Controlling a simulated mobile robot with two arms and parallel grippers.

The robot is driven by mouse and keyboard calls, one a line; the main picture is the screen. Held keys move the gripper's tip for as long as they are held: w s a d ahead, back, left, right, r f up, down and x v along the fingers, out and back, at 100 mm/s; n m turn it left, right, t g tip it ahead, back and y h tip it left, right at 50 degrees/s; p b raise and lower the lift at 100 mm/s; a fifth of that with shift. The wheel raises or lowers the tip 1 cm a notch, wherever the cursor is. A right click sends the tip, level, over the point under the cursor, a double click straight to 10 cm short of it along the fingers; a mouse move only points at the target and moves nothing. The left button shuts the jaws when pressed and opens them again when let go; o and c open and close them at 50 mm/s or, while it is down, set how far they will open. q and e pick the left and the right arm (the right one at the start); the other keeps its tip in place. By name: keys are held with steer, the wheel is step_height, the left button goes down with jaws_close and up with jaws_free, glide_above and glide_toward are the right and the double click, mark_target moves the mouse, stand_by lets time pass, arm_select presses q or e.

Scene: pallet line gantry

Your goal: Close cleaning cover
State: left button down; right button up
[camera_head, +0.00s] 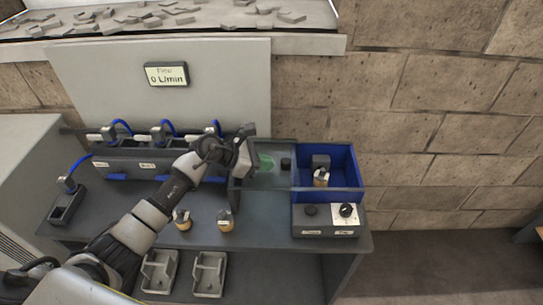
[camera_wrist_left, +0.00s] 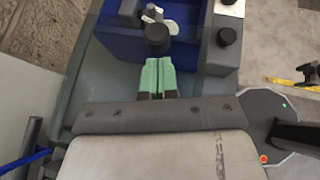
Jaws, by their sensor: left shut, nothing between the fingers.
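The cleaning cover appears to be the grey, glassy panel (camera_head: 275,180) in a frame beside the blue bin. A dark round knob (camera_head: 285,164) stands near its right side and also shows in the wrist view (camera_wrist_left: 157,38). The blue bin (camera_head: 345,190) to its right is open on top. My left gripper (camera_head: 266,162) is over the panel, just left of the knob. In the wrist view its green fingertips (camera_wrist_left: 158,73) are together and empty, close to the knob; contact cannot be told. My right gripper is not in view.
Inside the bin are a grey block (camera_head: 321,160) and an orange-and-white part (camera_head: 321,178). A control box (camera_head: 326,220) with knobs stands in front. Two orange-based parts, one here (camera_head: 225,221), stand on the bench. A flow display (camera_head: 167,74) reads 0 L/min.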

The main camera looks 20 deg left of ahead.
arm_select(q)
steer(key=shift+w+d, duration=0.5)
steer(key=shift+d, duration=0.3)
steer(key=w+d+b, duration=0.2)
steer(key=d, duration=0.6)
steer(key=w+d+b, duration=0.2)
steer(key=d, duration=0.7)
steer(key=shift+w, duration=0.35)
steer(key=shift+r, duration=0.1)
